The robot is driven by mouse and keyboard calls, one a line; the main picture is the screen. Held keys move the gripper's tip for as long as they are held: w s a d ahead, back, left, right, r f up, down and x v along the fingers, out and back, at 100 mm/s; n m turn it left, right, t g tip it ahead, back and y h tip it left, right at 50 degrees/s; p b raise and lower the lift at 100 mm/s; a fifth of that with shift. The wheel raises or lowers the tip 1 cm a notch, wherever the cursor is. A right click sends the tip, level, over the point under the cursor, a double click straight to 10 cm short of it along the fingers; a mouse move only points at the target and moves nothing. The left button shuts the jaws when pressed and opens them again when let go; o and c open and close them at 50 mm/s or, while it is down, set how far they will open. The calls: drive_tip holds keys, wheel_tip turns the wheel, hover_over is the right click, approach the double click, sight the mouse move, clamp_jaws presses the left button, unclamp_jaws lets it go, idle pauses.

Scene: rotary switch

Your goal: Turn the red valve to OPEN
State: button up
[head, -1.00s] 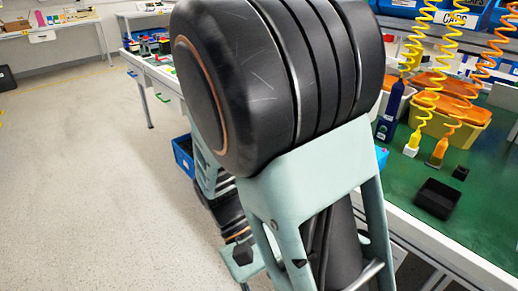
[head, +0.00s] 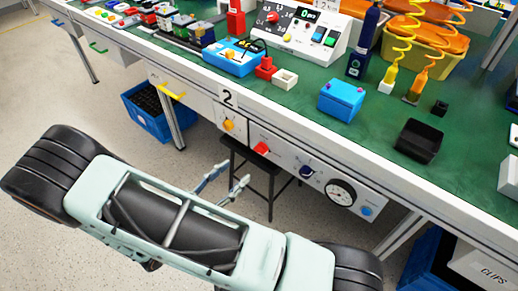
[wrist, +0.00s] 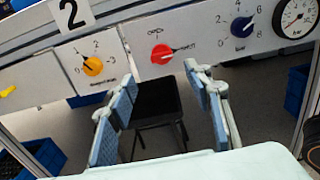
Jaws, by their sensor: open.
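The red valve (wrist: 161,54) is a red knob on the light front panel under the bench edge. Its pointer end faces right in the wrist view; the small lettering around it is too blurred to read surely. In the head view the red valve (head: 261,148) sits between the yellow knob and the dark blue knob. My gripper (wrist: 160,76) is open and empty, its two blue-padded fingers apart, short of the panel and below the valve in the picture. In the head view my gripper (head: 228,180) shows in front of the panel, apart from it.
A yellow knob (wrist: 93,66) is left of the valve; a dark blue knob (wrist: 241,27) and a round gauge (wrist: 298,17) are right. A black stool (wrist: 158,103) stands under the bench. A blue crate (head: 152,117) is on the floor at left. The bench top (head: 300,108) holds several items.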

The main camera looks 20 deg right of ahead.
sight(258, 151)
drive_tip(key=b+x, duration=0.2)
drive_tip(key=x, duration=0.8)
drive_tip(key=shift+d, duration=0.25)
drive_tip(key=c, duration=1.1)
drive_tip(key=shift+r, duration=0.1)
drive_tip(key=shift+c, duration=0.2)
